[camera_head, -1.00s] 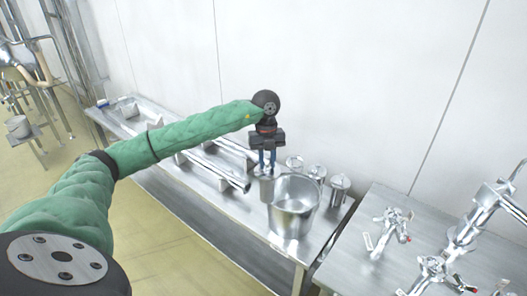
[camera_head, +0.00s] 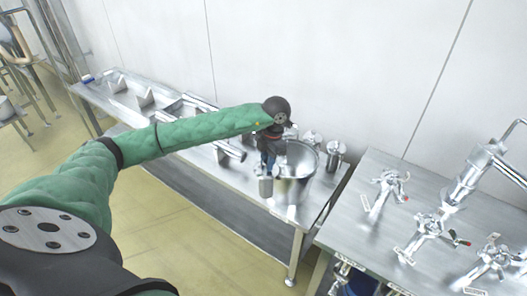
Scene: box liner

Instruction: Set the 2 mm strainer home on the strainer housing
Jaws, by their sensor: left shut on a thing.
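My left gripper (camera_head: 267,164) is shut on a small metal cylinder (camera_head: 265,187), which looks like a strainer. It holds the cylinder upright at the front left of a large steel bucket (camera_head: 305,161), overlapping it in the picture. Whether they touch I cannot tell. Which one is the strainer housing I cannot tell. My right gripper is out of view.
Small lidded metal canisters (camera_head: 336,150) stand behind the bucket. The long steel bench (camera_head: 226,205) carries pipes and angled metal parts to the left. A gap separates it from the right table (camera_head: 350,226). A white wall closes the back.

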